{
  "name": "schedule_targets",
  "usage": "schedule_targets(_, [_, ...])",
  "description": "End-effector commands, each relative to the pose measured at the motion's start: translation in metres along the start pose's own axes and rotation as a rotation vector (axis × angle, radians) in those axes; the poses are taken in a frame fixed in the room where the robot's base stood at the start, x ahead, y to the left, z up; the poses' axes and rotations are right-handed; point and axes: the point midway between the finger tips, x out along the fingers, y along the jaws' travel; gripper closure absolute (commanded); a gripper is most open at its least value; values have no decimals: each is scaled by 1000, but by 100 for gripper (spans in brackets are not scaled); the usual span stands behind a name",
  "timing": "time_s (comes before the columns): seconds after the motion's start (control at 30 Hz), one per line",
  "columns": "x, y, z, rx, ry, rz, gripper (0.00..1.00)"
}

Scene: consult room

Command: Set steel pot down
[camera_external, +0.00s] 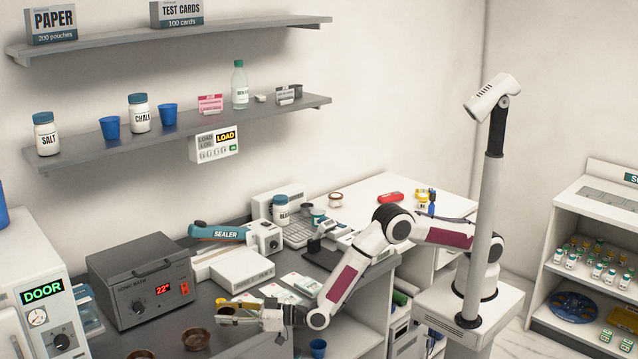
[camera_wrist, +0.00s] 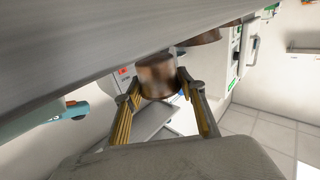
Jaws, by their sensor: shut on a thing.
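My gripper (camera_external: 229,309) is low over the front part of the dark grey counter (camera_external: 240,340), left of centre in the external view. In the wrist view my gripper (camera_wrist: 159,86) has its two yellow-padded fingers on either side of a small round metal pot (camera_wrist: 157,72), shut on it. The pot looks brownish grey and reflective. The counter surface fills the upper left of the wrist view, close to the pot; I cannot tell whether they touch. In the external view the fingers mostly hide the pot.
Two brown bowls (camera_external: 195,339) (camera_external: 141,354) sit on the counter just left of my gripper. The grey bath unit (camera_external: 146,292) stands behind them. The sealer (camera_external: 225,234), a white box (camera_external: 242,270) and flat packets (camera_external: 281,292) lie behind my gripper.

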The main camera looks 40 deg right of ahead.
Motion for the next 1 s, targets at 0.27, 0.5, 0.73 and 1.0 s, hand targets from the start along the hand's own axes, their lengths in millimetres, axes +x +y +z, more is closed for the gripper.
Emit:
schedule_targets(0.27, [0,0,20,0,0,0,82])
schedule_targets(0.5, [0,0,20,0,0,0,82])
schedule_targets(0.73, [0,0,23,0,0,0,82])
schedule_targets(1.0, [0,0,24,0,0,0,44])
